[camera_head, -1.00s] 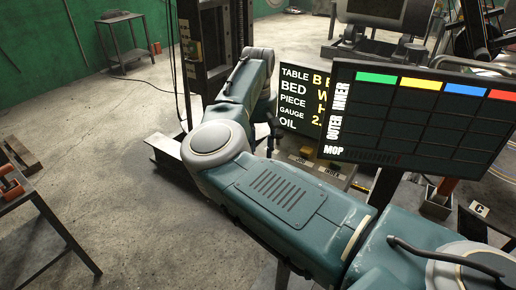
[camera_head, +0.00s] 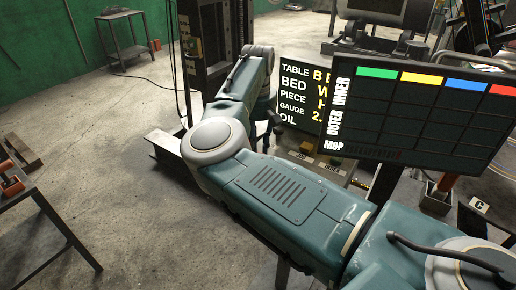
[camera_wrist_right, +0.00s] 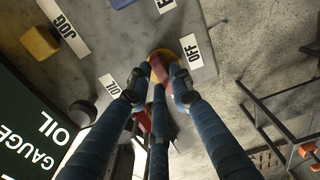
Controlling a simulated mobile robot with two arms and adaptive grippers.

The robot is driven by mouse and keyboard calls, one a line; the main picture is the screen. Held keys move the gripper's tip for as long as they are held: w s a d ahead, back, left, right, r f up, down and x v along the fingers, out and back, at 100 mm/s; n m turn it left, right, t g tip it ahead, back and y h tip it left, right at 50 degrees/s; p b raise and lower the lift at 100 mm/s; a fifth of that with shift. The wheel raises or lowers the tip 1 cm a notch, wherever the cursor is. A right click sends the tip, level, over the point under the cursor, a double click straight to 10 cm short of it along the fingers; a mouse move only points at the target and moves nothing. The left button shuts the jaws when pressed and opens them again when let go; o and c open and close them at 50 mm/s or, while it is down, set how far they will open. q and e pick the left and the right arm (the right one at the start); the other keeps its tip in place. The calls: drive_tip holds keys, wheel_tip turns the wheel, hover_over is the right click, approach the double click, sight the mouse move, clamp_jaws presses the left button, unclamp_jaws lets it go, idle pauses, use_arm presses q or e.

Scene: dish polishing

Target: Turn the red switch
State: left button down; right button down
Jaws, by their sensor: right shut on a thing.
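The red switch (camera_wrist_right: 161,70) shows in the right wrist view as a red knob on a yellow round base, beside the white OFF label (camera_wrist_right: 191,51) on a grey panel. My right gripper (camera_wrist_right: 159,88) has its three blue fingers closed around the knob, their dark tips partly hiding it. In the head view my right gripper (camera_head: 271,129) is small and dark beyond the arm, left of the lettered display; the switch is hidden there. My left gripper is in neither view.
The lettered display (camera_head: 300,98) and a colour-grid screen (camera_head: 425,112) stand to the right. Open concrete floor (camera_head: 110,190) lies left.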

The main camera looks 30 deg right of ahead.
drive_tip(key=n+b, duration=0.2)
drive_tip(key=n, duration=0.1)
drive_tip(key=shift+w, duration=0.15)
drive_tip(key=n+b, duration=0.2)
drive_tip(key=n, duration=0.2)
drive_tip(key=shift+a+n, duration=0.1)
drive_tip(key=shift+n, duration=0.2)
drive_tip(key=n+b, duration=0.1)
drive_tip(key=n, duration=0.4)
drive_tip(key=shift+w+a+r+b, duration=0.1)
drive_tip(key=shift+b, duration=0.3)
drive_tip(key=shift+a+r+n+b, duration=0.1)
drive_tip(key=shift+n+b, duration=0.45)
drive_tip(key=shift+n, duration=1.75)
drive_tip(key=c, duration=1.5)
unclamp_jaws()
drive_tip(key=shift+c, duration=0.2)
